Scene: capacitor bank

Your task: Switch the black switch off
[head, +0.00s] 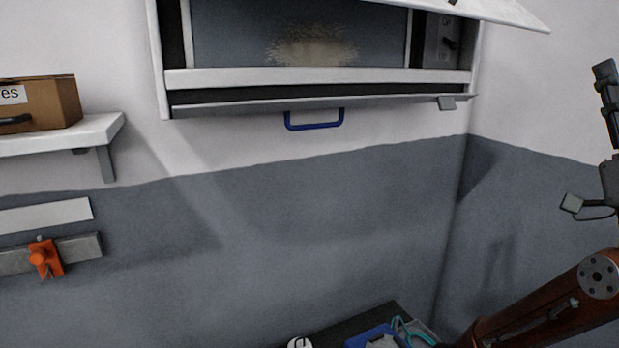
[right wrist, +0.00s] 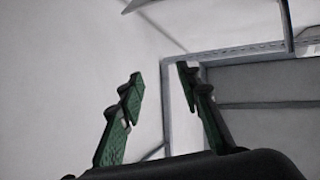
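A small black switch (head: 451,44) sits on a grey panel (head: 437,52) inside the right end of the open white wall cabinet (head: 320,78). Its exact position, on or off, is too small to tell. My right gripper (head: 607,100) is partly in view at the right edge of the head view, to the right of and below the switch, clear of the cabinet. In the right wrist view the two green-padded fingers of this gripper (right wrist: 162,76) stand apart with nothing between them; the switch is not visible there. My left gripper is not in view.
The cabinet's raised white door (head: 500,12) juts out at upper right. A blue handle (head: 315,122) hangs below the cabinet. A shelf (head: 70,134) with a cardboard box (head: 62,103) is at left. An orange clamp (head: 44,258) is lower left. A dark table (head: 335,326) stands below.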

